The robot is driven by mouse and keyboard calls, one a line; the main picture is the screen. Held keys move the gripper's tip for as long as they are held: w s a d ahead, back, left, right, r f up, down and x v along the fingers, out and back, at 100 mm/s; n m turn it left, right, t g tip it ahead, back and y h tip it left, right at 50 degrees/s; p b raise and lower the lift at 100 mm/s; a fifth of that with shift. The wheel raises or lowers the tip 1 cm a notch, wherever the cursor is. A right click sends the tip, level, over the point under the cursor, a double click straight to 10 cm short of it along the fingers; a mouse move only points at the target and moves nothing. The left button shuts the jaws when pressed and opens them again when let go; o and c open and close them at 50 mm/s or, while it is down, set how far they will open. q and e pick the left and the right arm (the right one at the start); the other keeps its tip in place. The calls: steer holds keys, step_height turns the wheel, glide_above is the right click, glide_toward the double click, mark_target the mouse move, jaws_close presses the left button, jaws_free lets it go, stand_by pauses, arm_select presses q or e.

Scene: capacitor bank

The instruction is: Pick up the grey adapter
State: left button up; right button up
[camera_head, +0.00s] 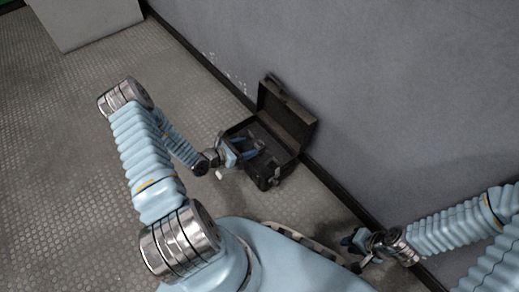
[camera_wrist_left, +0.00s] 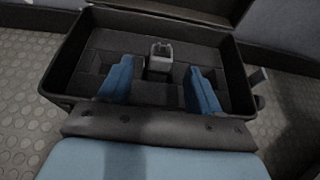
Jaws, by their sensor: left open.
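The grey adapter (camera_wrist_left: 161,54) stands in a slot of the dark foam inside an open black case (camera_wrist_left: 61,84) in the left wrist view. My left gripper (camera_wrist_left: 160,68) is open, with its two blue fingers over the case, one to each side of the adapter in the picture. No contact with the adapter shows. In the head view my left gripper (camera_head: 246,150) reaches into the case (camera_head: 266,183) from the left, and I cannot make out the adapter there. My right gripper (camera_head: 358,246) is far from the case, at the lower right; its jaws are too small to judge.
The case's raised lid (camera_head: 289,118) stands on the wall side, close to the grey wall (camera_head: 400,90). The foam has other dark slots that look empty. The textured floor (camera_head: 60,150) is clear to the left. A grey box (camera_head: 95,22) stands at the upper left.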

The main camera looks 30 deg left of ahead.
mark_target(257, 145)
arm_select(q)
steer(key=b+x, duration=0.1)
steer(key=x, duration=0.3)
steer(key=shift+s+d+f, duration=0.1)
steer(key=shift+f, duration=0.05)
steer(key=shift+w+d, duration=0.15)
steer(key=shift+w, duration=0.25)
jaws_close()
